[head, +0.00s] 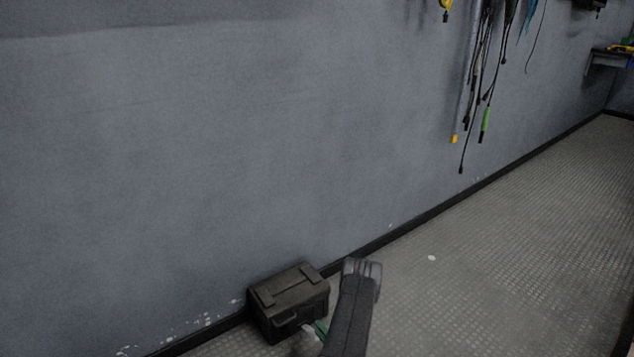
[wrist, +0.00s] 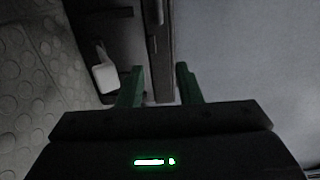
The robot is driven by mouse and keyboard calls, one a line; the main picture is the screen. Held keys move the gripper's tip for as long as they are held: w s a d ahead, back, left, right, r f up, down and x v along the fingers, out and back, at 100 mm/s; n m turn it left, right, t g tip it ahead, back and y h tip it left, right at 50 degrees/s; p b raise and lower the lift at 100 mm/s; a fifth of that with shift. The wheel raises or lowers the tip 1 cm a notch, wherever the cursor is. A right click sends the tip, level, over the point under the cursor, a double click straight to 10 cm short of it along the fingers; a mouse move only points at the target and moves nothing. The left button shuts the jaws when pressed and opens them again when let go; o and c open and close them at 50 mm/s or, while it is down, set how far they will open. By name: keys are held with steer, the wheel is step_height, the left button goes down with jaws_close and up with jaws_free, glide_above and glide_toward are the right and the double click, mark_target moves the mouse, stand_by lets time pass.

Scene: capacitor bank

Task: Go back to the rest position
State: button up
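My gripper shows in the wrist view (wrist: 160,85) with its two green fingers apart and nothing held between them. In the head view it is mostly hidden behind my arm; a green finger part (head: 320,328) shows at the bottom, just right of the front of a dark case (head: 290,290). The dark case stands closed on the floor against the wall, with a handle on its front. In the wrist view, dark surfaces lie beyond the fingers; I cannot tell whether the fingers touch them.
The grey wall (head: 200,150) runs along the left, with a black baseboard (head: 400,230) at its foot. Cables (head: 480,90) hang on the wall at upper right. A shelf (head: 608,60) is at the far right. The textured floor (head: 500,260) on the right is clear.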

steer(key=p+v, duration=0.1)
steer(key=v, duration=0.5)
steer(key=shift+s, duration=0.15)
stand_by(0.3)
